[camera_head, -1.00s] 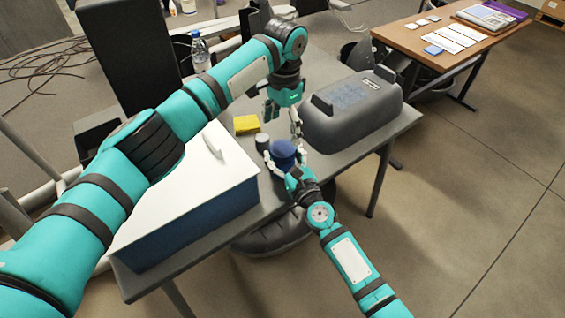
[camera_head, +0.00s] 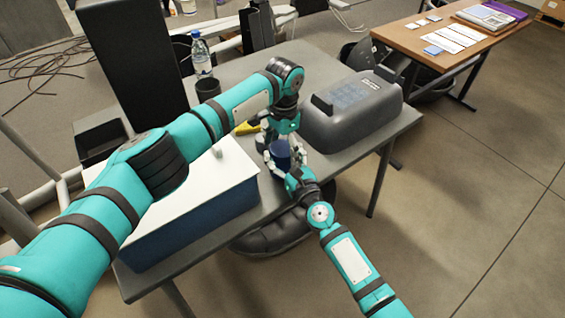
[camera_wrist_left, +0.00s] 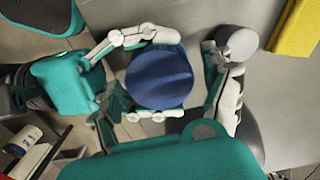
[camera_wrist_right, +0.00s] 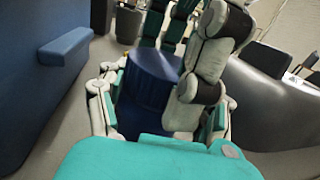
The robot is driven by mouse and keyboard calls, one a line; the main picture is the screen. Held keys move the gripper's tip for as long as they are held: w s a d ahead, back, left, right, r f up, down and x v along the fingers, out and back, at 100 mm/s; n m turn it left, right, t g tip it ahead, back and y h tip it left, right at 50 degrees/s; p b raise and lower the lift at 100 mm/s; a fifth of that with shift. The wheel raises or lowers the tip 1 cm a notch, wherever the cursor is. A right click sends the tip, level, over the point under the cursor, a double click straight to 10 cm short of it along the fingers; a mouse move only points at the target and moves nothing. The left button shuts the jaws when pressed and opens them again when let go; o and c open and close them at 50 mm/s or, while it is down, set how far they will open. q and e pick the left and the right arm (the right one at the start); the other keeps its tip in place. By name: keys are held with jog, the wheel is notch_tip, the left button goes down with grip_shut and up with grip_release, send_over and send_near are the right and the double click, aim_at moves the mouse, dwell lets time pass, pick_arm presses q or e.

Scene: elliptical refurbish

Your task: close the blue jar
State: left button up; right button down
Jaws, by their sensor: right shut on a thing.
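The blue jar (camera_head: 280,156) is held upright above the table's near edge by my right gripper (camera_head: 282,166). Its round blue top shows in the left wrist view (camera_wrist_left: 160,78), and its side in the right wrist view (camera_wrist_right: 150,82). My right gripper's pale fingers are shut around it. My left gripper (camera_head: 280,142) is right above the jar, fingers pointing down and spread on either side of it. In the left wrist view they are open (camera_wrist_left: 168,115), with nothing clearly held. I cannot tell whether the blue top is a separate lid.
A white-topped blue box (camera_head: 190,210) lies left of the jar. A bulky dark grey case (camera_head: 352,112) stands at right. A yellow block (camera_head: 246,128) is behind my left gripper. A bottle (camera_head: 201,55) and a dark cup (camera_head: 207,88) stand farther back.

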pick_arm(q)
jog(key=c, duration=1.1)
pick_arm(e)
jog(key=shift+f, duration=0.15)
pick_arm(q)
jog(key=shift+m, duration=1.1)
jog(key=shift+c, duration=0.3)
jog(key=o, duration=1.4)
jog(key=shift+a, duration=0.1)
pick_arm(e)
jog(key=shift+f, duration=0.1)
pick_arm(q)
notch_tip(320, 180, up, 12)
jog(key=shift+r, duration=0.1)
